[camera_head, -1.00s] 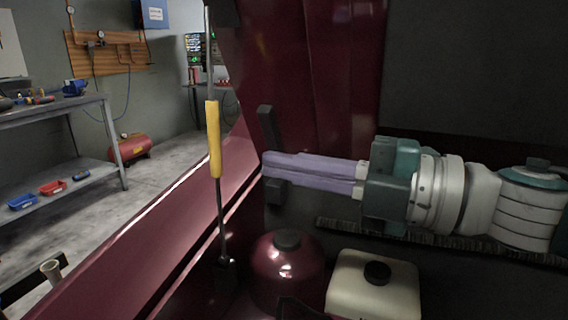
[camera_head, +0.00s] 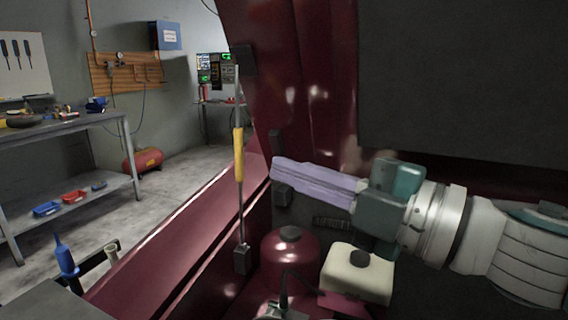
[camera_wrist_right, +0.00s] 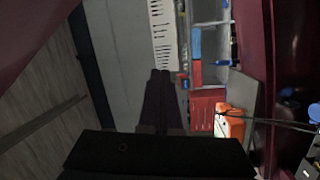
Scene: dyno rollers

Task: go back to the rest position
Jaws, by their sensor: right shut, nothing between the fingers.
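My right gripper (camera_head: 274,170) comes in from the right in the head view. Its lilac fingers are shut together and empty, pointing left beside the yellow-sleeved strut (camera_head: 239,155). In the right wrist view the shut fingers (camera_wrist_right: 162,75) show dark in the middle, with nothing between them. My left gripper is not in view.
A dark red car body surrounds my right arm. A red round reservoir (camera_head: 290,258) and a cream tank (camera_head: 357,274) sit below the gripper. A workbench (camera_head: 70,128) stands at the left. A red compressor (camera_head: 142,161) stands on the open floor behind.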

